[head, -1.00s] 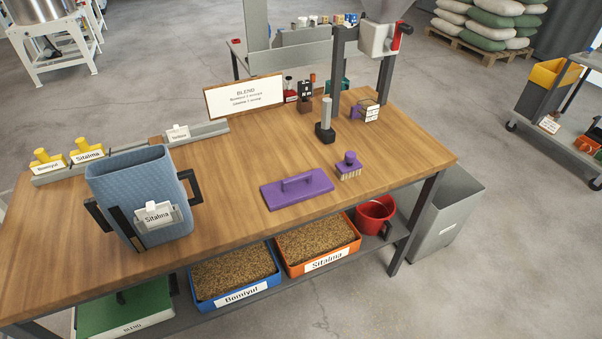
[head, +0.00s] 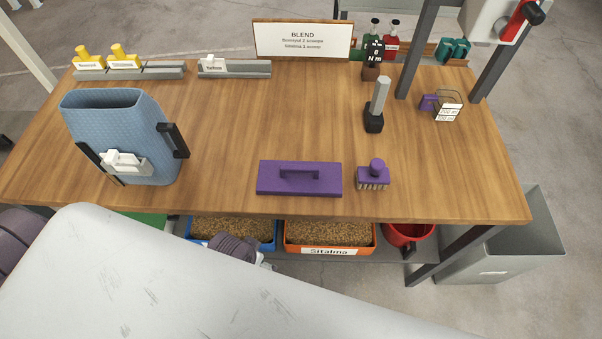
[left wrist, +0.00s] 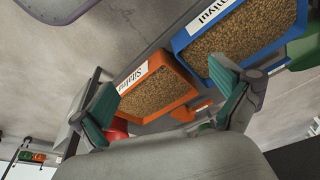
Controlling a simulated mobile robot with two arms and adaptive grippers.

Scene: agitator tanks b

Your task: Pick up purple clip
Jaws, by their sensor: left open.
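A small purple clip (head: 429,102) lies toward the back right of the wooden table. It has a thin wire loop and white tags (head: 448,112) beside it. My left gripper (left wrist: 160,76) shows in the left wrist view with its two teal-padded fingers wide apart and nothing between them. In that view it faces the grain trays under the tabletop, away from the clip. My right gripper is not in view.
On the table (head: 220,145) stand a blue container (head: 115,120), a purple handled block (head: 300,190), a purple brush (head: 374,178), a dark-based post (head: 374,120) and a BLEND sign (head: 303,40). Below are an orange tray (head: 330,252), a blue tray (left wrist: 180,40) and a red bucket (head: 408,233).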

